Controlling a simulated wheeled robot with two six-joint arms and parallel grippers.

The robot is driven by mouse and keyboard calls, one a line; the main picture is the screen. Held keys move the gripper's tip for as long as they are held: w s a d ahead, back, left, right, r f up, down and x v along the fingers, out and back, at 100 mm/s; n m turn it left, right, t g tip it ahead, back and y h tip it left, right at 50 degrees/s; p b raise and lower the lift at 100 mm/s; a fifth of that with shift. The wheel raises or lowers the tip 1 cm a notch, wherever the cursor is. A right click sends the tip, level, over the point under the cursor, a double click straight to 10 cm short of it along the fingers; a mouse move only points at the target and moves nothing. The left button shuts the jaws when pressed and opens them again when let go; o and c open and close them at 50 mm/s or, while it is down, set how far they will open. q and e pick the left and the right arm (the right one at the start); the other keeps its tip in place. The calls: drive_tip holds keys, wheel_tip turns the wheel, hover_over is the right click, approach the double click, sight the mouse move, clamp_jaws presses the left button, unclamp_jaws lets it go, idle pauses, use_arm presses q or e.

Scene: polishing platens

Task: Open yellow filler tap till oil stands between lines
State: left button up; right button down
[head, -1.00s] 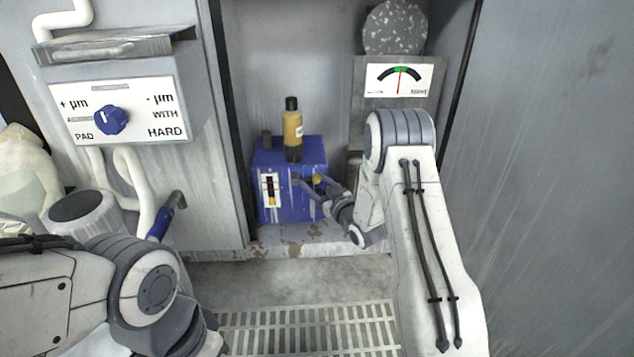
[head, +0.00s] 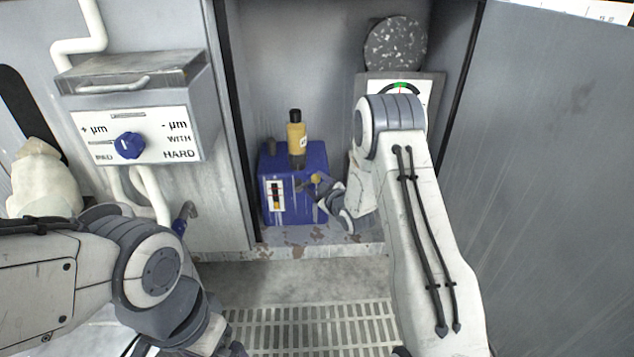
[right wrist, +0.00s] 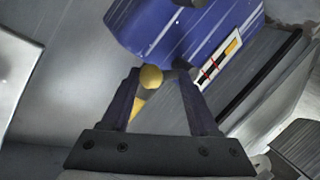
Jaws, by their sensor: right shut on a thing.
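The blue oil box (head: 310,205) stands in the open bay, with a white sight gauge (head: 276,195) on its front. In the right wrist view the gauge (right wrist: 215,68) shows red lines and a yellow stretch towards its upper-right end. The exact oil level against the lines is too small to tell. The yellow tap (head: 316,177) sticks out beside the gauge; its round knob also shows in the wrist view (right wrist: 151,77). My right gripper (head: 318,188) is shut on the tap, with the knob between its fingers (right wrist: 160,88).
A yellow bottle with a black cap (head: 296,138) stands on the box. A dial gauge (head: 402,88) is partly hidden behind my right arm. A panel with a blue knob (head: 129,145) is at left. The bay's side walls are close around my right arm.

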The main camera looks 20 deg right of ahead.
drive_tip(key=shift+w+a+r, duration=0.1)
drive_tip(key=shift+w, duration=0.05)
drive_tip(key=shift+c, duration=0.6)
unclamp_jaws()
drive_tip(key=p+v, duration=0.4)
drive_tip(key=v, duration=0.6)
drive_tip(key=shift+s, duration=0.25)
